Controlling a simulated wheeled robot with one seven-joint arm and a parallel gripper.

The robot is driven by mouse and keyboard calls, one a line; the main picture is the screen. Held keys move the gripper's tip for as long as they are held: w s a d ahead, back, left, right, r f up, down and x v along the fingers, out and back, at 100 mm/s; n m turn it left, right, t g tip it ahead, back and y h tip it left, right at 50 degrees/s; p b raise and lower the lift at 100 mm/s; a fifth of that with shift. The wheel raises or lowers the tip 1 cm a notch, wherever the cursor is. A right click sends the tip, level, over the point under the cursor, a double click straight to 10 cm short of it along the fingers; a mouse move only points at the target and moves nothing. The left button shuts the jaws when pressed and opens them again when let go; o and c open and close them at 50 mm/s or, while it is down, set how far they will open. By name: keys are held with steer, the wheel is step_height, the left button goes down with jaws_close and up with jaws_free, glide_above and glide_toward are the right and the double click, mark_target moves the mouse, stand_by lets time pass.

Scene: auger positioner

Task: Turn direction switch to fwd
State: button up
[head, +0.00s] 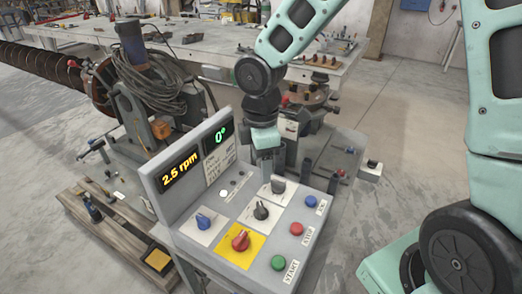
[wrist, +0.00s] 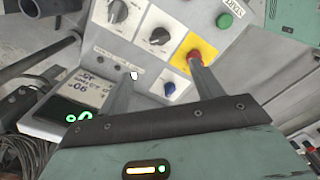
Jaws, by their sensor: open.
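The control panel (head: 226,188) carries several knobs. A black knob (head: 278,185) sits nearest my gripper, a second black knob (head: 261,211) is in the middle, and a blue knob (head: 203,221) is at the left. The knob labels are too small to read, so I cannot tell which is the direction switch or its setting. My gripper (head: 265,160) is above the panel's back part. In the wrist view, my gripper (wrist: 159,68) is open with nothing between its fingers. The black knobs (wrist: 159,36) (wrist: 118,10) lie beyond the fingertips.
A red knob (head: 240,240) sits on a yellow plate. Green START (head: 278,263), red STOP (head: 296,228) and blue (head: 310,201) buttons line the right side. The displays read 2.5 rpm (head: 180,169) and 0° (head: 220,134). A cable coil (head: 155,85) stands behind.

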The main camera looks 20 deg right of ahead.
step_height(320, 180, up, 2)
steer(key=shift+r, duration=0.1)
stand_by(0.5)
